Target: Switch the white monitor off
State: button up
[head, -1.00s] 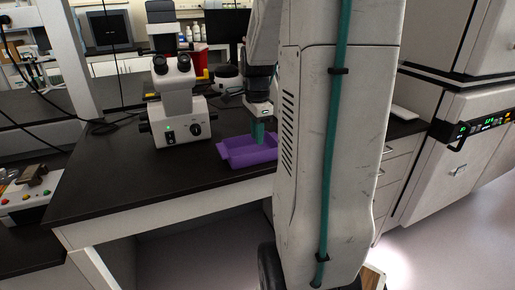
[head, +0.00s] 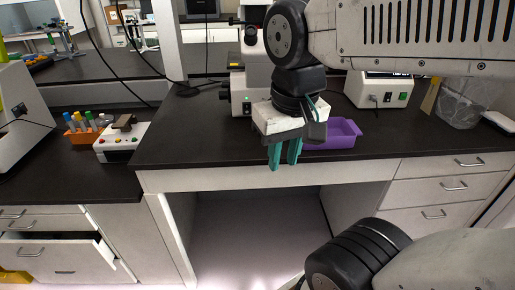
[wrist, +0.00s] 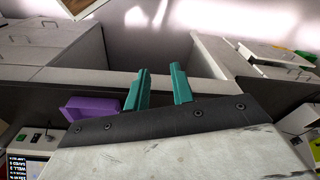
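I cannot make out for certain which thing is the white monitor. A white housing (head: 18,110) with a cable is cut off by the left edge of the head view; whether it is the monitor is unclear. A white device with a green-lit switch (head: 378,92) stands on the bench at the right. In the wrist view, a lit text display (wrist: 24,166) shows at the bottom left. My gripper (head: 284,165) has two teal fingers, apart and empty, in front of the bench edge. They also show in the wrist view (wrist: 160,68).
A purple tray (head: 335,135) lies behind and right of my gripper. A white microscope (head: 250,75) stands behind it, partly hidden by my arm. A white box with coloured buttons (head: 122,142) and an orange tube rack (head: 82,136) are at left. A drawer (head: 62,252) is open at lower left.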

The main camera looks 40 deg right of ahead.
aim_at(388, 98)
jog(key=z, duration=0.7)
jog(key=k, duration=0.4)
jog(key=z, duration=0.85)
jog(key=i, duration=0.5)
